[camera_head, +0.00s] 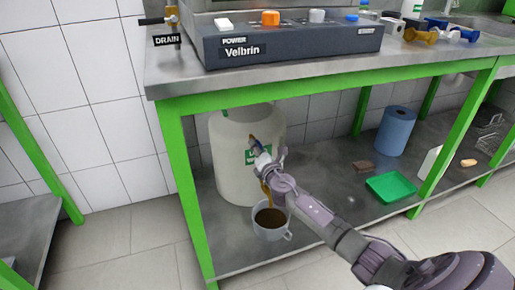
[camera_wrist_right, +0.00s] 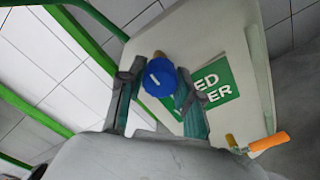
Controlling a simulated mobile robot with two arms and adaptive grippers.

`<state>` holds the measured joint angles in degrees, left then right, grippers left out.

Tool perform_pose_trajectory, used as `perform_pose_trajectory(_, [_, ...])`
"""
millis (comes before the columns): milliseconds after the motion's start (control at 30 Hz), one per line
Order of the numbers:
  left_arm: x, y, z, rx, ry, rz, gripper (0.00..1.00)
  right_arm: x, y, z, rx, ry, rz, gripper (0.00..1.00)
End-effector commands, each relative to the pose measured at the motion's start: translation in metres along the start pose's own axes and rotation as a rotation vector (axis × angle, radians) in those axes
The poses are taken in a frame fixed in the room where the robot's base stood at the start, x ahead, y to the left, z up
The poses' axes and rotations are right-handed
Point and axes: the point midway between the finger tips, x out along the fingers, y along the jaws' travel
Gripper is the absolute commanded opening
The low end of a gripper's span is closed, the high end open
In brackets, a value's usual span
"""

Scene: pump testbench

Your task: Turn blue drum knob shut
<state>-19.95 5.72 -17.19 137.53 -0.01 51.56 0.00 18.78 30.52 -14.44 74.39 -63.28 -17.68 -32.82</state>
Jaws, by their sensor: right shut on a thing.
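The white drum (camera_head: 232,168) stands on the lower shelf under the bench, with a green label (camera_head: 259,155) on its front. In the right wrist view, the blue knob (camera_wrist_right: 160,77) with a white mark sits between the fingers of my right gripper (camera_wrist_right: 158,98). The gripper is shut on the knob. In the head view my right gripper (camera_head: 262,152) is at the drum's front and mostly hides the tap. A brown stream (camera_head: 266,189) runs down below it into a pale mug (camera_head: 272,233), which holds dark brown liquid. My left gripper is not in view.
The bench's green front leg (camera_head: 189,190) stands left of the drum. A green tray (camera_head: 391,187), a blue paper roll (camera_head: 396,131) and a brown block (camera_head: 363,165) are on the shelf to the right. The control panel (camera_head: 290,45) is on the bench above.

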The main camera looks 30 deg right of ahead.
Motion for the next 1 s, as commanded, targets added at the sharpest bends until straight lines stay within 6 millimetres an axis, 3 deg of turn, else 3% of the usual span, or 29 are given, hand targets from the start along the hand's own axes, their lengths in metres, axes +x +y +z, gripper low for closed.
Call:
perform_pose_trajectory(33, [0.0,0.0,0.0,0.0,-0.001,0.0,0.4,-0.001,-0.001,-0.003,-0.002,0.005,-0.001,0.0])
perform_pose_trajectory(67, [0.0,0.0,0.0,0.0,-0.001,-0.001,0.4,-0.001,-0.001,-0.003,-0.002,0.005,-0.001,0.39])
perform_pose_trajectory(200, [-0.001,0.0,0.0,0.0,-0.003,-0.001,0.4,-0.001,-0.001,-0.002,-0.001,0.004,-0.001,0.6])
perform_pose_trajectory(567, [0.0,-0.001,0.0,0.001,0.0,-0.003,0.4,-0.005,-0.001,-0.001,0.0,0.001,0.0,0.6])
perform_pose_trajectory(733, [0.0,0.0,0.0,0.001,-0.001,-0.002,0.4,-0.028,-0.001,-0.002,-0.001,0.004,0.0,0.6])
perform_pose_trajectory(1000, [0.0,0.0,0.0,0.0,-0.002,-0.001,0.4,-0.087,-0.002,-0.003,0.0,0.006,-0.002,0.6])
